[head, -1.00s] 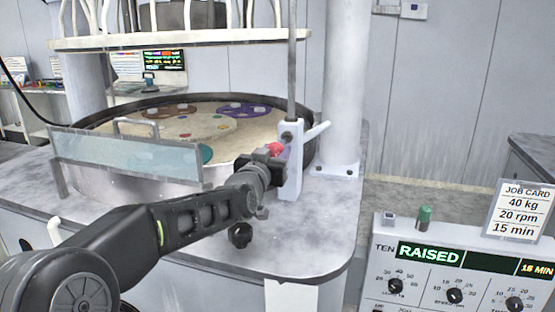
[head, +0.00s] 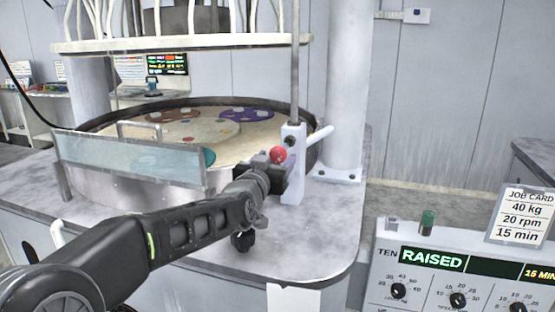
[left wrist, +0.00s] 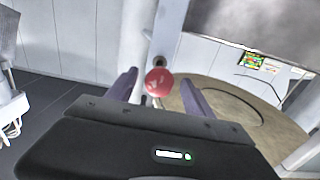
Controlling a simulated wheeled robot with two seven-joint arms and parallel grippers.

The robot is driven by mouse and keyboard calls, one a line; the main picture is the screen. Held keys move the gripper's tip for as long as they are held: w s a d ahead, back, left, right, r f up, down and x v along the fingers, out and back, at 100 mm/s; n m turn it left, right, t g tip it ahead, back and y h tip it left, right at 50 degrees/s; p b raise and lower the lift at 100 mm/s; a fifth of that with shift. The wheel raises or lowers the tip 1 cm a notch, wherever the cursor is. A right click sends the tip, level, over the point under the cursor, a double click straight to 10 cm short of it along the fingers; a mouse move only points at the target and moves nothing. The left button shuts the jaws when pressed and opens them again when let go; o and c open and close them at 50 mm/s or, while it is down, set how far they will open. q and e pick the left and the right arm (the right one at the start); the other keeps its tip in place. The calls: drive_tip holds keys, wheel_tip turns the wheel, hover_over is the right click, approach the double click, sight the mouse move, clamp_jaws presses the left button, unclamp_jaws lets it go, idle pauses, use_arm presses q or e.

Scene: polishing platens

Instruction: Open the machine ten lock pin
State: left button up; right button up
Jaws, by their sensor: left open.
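The lock pin's red ball knob (head: 278,155) sits at the front of a white upright block (head: 293,170) at the right rim of the platen tub. My left gripper (head: 272,165) is right at the knob, seen from behind in the head view. In the left wrist view the red knob (left wrist: 158,82) lies between the two spread fingers of the left gripper (left wrist: 157,92), with gaps on both sides. The gripper is open. Whether the knob's pin is in or out is hidden behind the knob. My right gripper is not in view.
A white lever (head: 320,133) sticks out right of the block, beside a thick white column (head: 345,100). A clear splash guard (head: 130,158) stands before the tub. The control panel (head: 440,275) reads RAISED, with a job card (head: 522,215) above it.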

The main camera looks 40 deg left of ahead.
use_arm(q)
drive_tip(key=v, duration=0.6)
drive_tip(key=shift+b, duration=0.45)
